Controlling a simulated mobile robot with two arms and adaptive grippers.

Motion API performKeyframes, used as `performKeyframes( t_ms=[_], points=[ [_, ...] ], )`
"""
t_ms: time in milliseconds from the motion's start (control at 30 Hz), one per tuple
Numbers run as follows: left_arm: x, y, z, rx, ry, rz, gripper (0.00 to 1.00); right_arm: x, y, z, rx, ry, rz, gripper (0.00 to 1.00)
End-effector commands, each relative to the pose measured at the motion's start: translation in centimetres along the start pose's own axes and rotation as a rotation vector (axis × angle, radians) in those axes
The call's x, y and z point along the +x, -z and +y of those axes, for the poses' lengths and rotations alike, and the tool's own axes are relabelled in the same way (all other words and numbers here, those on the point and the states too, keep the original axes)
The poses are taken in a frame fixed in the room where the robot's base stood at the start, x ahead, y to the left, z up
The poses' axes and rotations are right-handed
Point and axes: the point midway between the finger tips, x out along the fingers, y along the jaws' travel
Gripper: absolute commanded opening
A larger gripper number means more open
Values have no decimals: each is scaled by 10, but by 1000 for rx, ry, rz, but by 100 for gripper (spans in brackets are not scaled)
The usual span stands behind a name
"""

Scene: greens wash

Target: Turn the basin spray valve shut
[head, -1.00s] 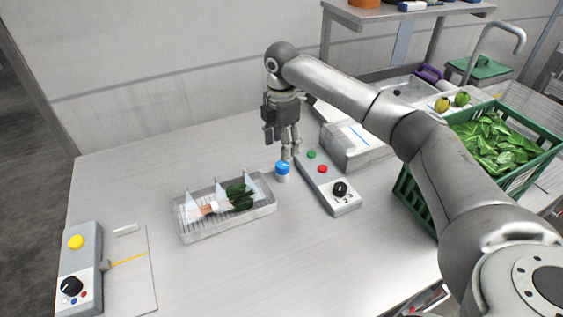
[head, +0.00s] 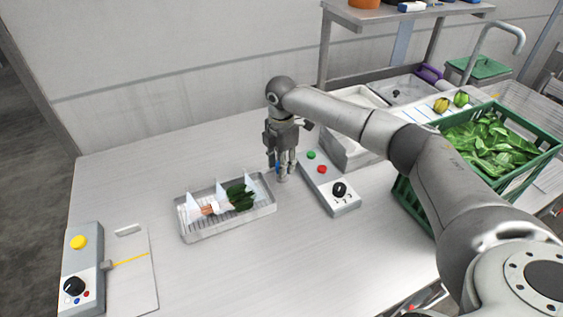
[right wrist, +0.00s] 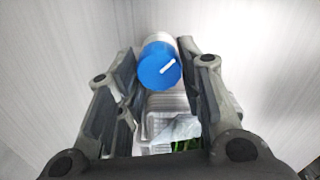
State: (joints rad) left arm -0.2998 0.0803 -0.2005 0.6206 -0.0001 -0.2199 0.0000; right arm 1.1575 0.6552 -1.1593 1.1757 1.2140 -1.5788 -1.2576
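The spray valve, a blue knob (right wrist: 160,66) with a white pointer line on a pale round body, stands upright on the table. In the right wrist view it lies between the fingers near their tips, with a small gap visible on both sides. In the head view only a sliver of its blue (head: 278,167) shows behind the fingers. My right gripper (head: 285,174) points down at the valve, open, its fingers on either side of the knob. Whether a finger touches it I cannot tell. My left gripper is not in view.
A wire-lined tray (head: 225,228) with wrapped vegetables sits left of the valve. A grey control box (head: 345,207) with green and red buttons and a black dial stands close on the right. Behind is a white basin (head: 352,158); a green crate (head: 415,208) of leaves stands farther right.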

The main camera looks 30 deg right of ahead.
Motion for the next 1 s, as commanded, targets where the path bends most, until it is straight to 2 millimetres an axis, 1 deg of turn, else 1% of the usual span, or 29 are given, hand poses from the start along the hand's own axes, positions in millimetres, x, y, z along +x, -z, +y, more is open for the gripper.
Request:
performKeyframes(
  t_ms=[33,133,333,467,667,1000],
  points=[
    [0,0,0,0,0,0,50,0,0,0,0,1,0,24],
    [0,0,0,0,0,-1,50,0,0,0,0,1,0,11],
    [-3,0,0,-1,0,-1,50,-1,0,0,12,2,1,11],
    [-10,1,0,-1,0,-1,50,-3,0,0,47,2,1,11],
    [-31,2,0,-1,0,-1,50,-5,1,0,162,4,3,11],
    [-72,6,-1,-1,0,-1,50,-6,1,1,471,5,3,11]
  ],
)
